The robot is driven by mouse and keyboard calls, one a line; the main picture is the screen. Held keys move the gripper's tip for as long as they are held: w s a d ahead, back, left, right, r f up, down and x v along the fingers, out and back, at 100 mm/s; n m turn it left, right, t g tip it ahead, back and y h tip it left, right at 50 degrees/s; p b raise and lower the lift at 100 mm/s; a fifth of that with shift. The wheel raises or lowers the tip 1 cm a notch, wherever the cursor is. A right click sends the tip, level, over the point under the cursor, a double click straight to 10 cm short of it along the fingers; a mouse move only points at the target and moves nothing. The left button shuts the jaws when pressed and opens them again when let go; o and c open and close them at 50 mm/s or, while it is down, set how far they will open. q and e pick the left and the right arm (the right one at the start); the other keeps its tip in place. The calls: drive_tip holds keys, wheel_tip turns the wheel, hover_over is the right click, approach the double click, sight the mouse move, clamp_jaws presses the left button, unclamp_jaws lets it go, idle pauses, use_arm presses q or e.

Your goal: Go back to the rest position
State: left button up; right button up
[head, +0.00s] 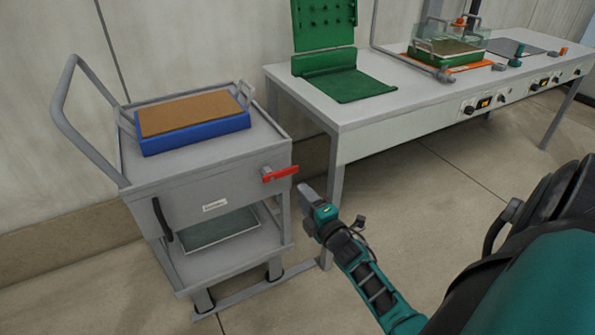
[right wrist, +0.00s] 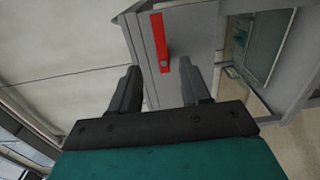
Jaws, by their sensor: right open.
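My right gripper (head: 308,199) is in the middle of the head view, in front of the right side of a grey cart (head: 190,190). In the right wrist view its two fingers (right wrist: 160,88) stand apart with nothing between them. A red handle (head: 280,173) on the cart's front panel lies just beyond the fingertips, apart from them in the head view. The handle also shows in the right wrist view (right wrist: 160,42), ahead of the gap between the fingers. My left gripper is in neither view.
A blue tray with a brown top (head: 195,138) sits on the cart. A workbench (head: 350,115) stands behind to the right, bearing a green stand (head: 325,40) and a green tray (head: 445,58). Open floor (head: 420,220) lies right of the cart.

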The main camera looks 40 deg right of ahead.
use_arm(q)
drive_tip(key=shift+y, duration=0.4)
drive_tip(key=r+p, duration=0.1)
drive_tip(key=p, duration=0.1)
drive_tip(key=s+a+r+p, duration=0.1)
drive_tip(key=p, duration=0.1)
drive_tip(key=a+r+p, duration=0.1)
drive_tip(key=p, duration=0.2)
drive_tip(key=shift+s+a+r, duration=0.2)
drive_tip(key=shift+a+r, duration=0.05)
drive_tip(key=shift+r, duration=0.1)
use_arm(e)
drive_tip(key=s+a+r+m+g+y, duration=0.1)
drive_tip(key=s+a+m+g+y, duration=0.2)
drive_tip(key=a, duration=0.9)
drive_tip(key=s+a+r+m+g+y, duration=0.1)
drive_tip(key=s+a+m+g+y, duration=0.2)
drive_tip(key=s+a+m, duration=0.7)
drive_tip(key=s+a, duration=0.2)
drive_tip(key=s, duration=0.2)
drive_tip(key=shift+s+g, duration=0.15)
drive_tip(key=shift+g, duration=0.25)
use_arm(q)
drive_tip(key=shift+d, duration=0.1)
